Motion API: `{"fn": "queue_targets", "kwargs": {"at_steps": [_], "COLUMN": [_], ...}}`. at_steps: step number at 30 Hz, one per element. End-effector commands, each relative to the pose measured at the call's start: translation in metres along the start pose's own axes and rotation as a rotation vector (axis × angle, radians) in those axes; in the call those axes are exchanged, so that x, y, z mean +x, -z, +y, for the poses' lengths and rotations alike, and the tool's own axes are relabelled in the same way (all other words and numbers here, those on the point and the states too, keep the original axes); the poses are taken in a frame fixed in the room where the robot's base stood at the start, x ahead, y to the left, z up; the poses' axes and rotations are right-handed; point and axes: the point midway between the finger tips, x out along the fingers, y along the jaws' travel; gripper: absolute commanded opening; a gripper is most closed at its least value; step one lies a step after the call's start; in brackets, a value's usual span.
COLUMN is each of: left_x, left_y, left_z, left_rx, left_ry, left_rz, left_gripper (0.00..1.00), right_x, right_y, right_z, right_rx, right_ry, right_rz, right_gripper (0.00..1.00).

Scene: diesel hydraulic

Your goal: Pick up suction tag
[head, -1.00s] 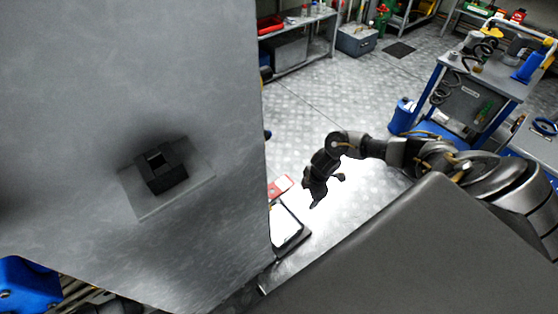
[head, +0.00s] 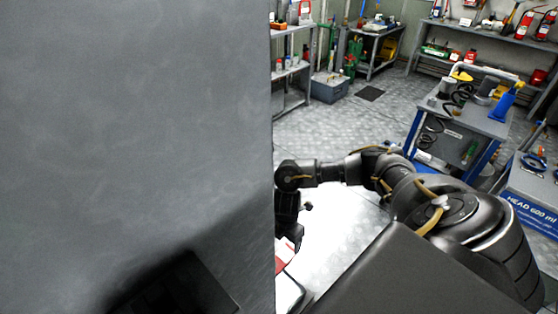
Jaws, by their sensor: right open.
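I cannot make out a suction tag for certain. A small red item (head: 284,253) shows low beside the edge of a large grey panel, partly cut off by it. Below it lies a pale, dark-edged flat item (head: 288,291), also partly hidden. My right gripper (head: 298,228) hangs down just right of the panel edge, above the red item in the picture. It is open, with nothing seen between its fingers, and part of it is hard to make out. My left gripper is not in view.
The large grey panel (head: 150,110) fills the left side and blocks the view behind it. A blue-framed tool cart (head: 470,122) stands at the right. Shelves and a grey box (head: 329,88) stand at the back. The floor (head: 340,125) between is clear.

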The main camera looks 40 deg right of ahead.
Motion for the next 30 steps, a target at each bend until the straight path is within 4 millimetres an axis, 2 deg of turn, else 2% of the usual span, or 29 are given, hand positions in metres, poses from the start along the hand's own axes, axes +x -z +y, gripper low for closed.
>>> {"fn": "queue_targets", "kwargs": {"at_steps": [3,9,18,30], "left_x": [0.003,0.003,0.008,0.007], "left_y": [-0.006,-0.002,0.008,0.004], "left_z": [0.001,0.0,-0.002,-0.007], "left_rx": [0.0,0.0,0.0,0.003], "left_ry": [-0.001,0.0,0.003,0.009], "left_rz": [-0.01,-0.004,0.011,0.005], "left_gripper": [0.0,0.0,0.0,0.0], "right_x": [0.014,0.023,0.064,0.069], "right_y": [-0.001,0.0,0.002,0.002], "right_z": [-0.002,-0.001,-0.002,-0.002], "right_rx": [0.004,0.002,0.0,-0.001], "right_ry": [0.003,0.001,0.002,0.0], "right_rz": [-0.001,0.0,0.0,0.0], "right_gripper": [0.8,0.8,0.8,0.8]}}
